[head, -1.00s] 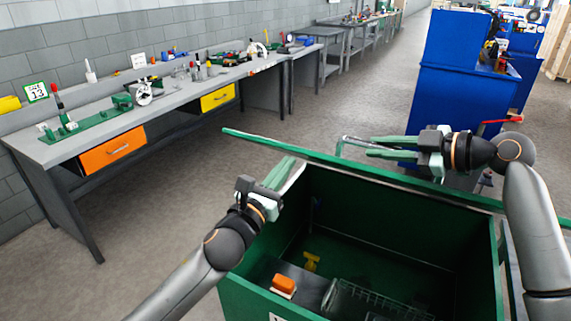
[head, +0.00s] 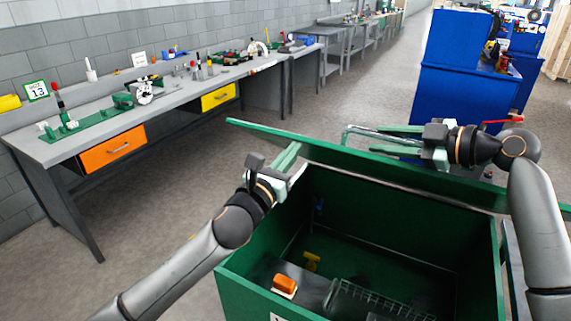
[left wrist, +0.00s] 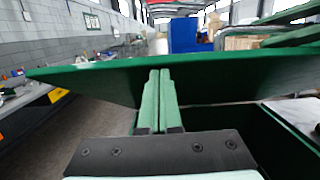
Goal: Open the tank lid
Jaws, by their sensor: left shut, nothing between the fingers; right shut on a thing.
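The green tank (head: 242,292) stands open at the front, its dark inside showing. Its green lid (head: 345,159) is a long panel tilted up over the far side; it also spans the left wrist view (left wrist: 100,82). A pale bar handle (head: 366,128) stands on the lid's far face. My right gripper (head: 405,143) is shut on this handle, though the exact grip is partly hidden. My left gripper (head: 290,156) is shut and empty by the lid's left part, over the tank's rear left corner. In the left wrist view its closed fingers (left wrist: 160,85) overlap the lid; contact is unclear.
Inside the tank are an orange block (head: 285,283), a yellow fitting (head: 312,262) and a wire basket (head: 375,302). A cluttered grey workbench (head: 180,95) runs along the left wall. A blue cabinet (head: 458,95) stands behind the lid at right. The floor between is clear.

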